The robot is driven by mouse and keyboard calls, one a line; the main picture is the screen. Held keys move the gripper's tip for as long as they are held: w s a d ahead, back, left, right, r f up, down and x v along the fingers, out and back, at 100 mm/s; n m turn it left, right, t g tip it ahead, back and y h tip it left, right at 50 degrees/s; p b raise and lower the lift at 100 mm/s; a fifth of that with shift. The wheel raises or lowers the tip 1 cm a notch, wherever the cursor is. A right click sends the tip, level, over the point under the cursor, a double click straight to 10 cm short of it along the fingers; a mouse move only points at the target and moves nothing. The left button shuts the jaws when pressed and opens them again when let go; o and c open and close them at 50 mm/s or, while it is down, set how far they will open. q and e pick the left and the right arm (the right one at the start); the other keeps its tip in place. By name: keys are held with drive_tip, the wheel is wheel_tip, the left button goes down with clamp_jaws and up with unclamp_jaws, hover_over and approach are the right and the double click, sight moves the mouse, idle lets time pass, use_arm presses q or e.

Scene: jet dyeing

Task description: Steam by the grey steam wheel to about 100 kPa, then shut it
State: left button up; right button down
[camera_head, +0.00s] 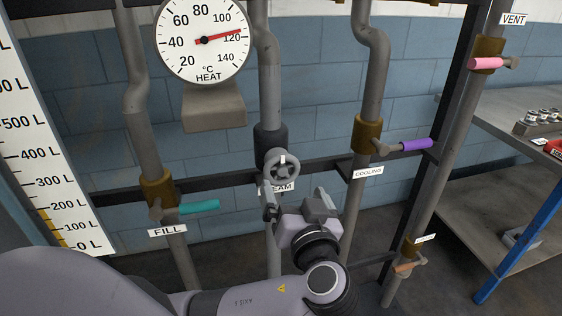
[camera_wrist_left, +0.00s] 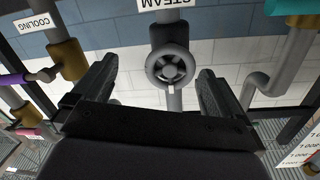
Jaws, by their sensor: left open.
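The grey steam wheel (camera_head: 281,166) is a small spoked handwheel on the dark valve body of the middle pipe. A partly covered STEAM label (camera_head: 284,187) sits just below it. My left gripper (camera_head: 297,199) is open and just below the wheel in the head view. In the left wrist view, the wheel (camera_wrist_left: 170,66) appears between the two spread fingers (camera_wrist_left: 156,75), near their tips. Clear gaps show on both sides, and neither finger appears to touch it. No gauge marked in kPa is in view. My right gripper is not in view.
The HEAT dial (camera_head: 203,41) is in °C, its red needle between 100 and 120. Nearby are the teal FILL lever (camera_head: 198,207), purple COOLING lever (camera_head: 416,145) and pink VENT lever (camera_head: 486,63). A level scale (camera_head: 50,150) stands left, a grey bench (camera_head: 500,120) right.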

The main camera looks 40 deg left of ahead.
sight(283, 173)
use_arm(q)
drive_tip(key=shift+s+a+r+n+y, duration=0.1)
drive_tip(key=shift+a+r+n+y, duration=0.15)
drive_tip(key=shift+r+n, duration=0.25)
drive_tip(key=shift+a+r+n+y, duration=0.15)
drive_tip(key=shift+r+n+y, duration=0.25)
drive_tip(key=shift+r, duration=0.1)
drive_tip(key=p+x, duration=0.1)
drive_tip(key=x, duration=0.4)
drive_tip(key=shift+a, duration=0.3)
drive_tip(key=shift+w+a+f, duration=0.15)
drive_tip(key=shift+w+a, duration=0.3)
drive_tip(key=shift+w, duration=0.1)
drive_tip(key=c, duration=0.9)
